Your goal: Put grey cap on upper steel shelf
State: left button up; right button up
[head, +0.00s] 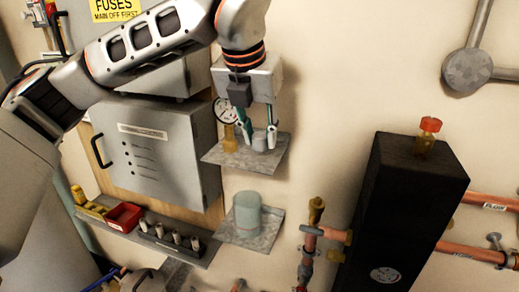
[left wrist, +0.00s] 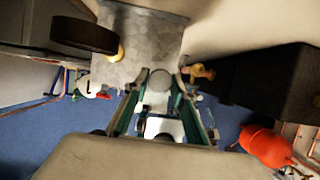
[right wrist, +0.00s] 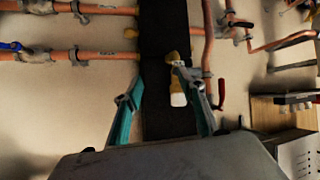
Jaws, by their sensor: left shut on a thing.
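The grey cap (head: 260,142) is a small round piece between the fingertips of my left gripper (head: 257,136). In the head view it is over the upper steel shelf (head: 248,161), low against its surface; I cannot tell whether it touches. In the left wrist view the cap (left wrist: 160,78) shows between the closed-in fingertips, with the shelf plate (left wrist: 140,45) beyond it. My right gripper (right wrist: 158,80) shows only in the right wrist view, fingers apart, with nothing visibly held.
A gauge (head: 227,110) with a brass fitting stands on the upper shelf, left of my left gripper. A pale green jar (head: 247,215) stands on the lower shelf (head: 268,236). A black block (head: 410,210) with a red-topped valve (head: 429,126) is to the right.

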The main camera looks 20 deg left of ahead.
aim_at(258, 141)
pick_arm(q)
jog(key=shift+f, duration=1.9)
jog(key=shift+f, duration=0.1)
jog(key=o, duration=0.8)
jog(key=shift+r, duration=0.3)
jog(key=v, duration=1.1)
jog(key=shift+s+r+b, duration=0.2)
jog(key=shift+r+b, duration=0.15)
jog(key=shift+b, duration=0.1)
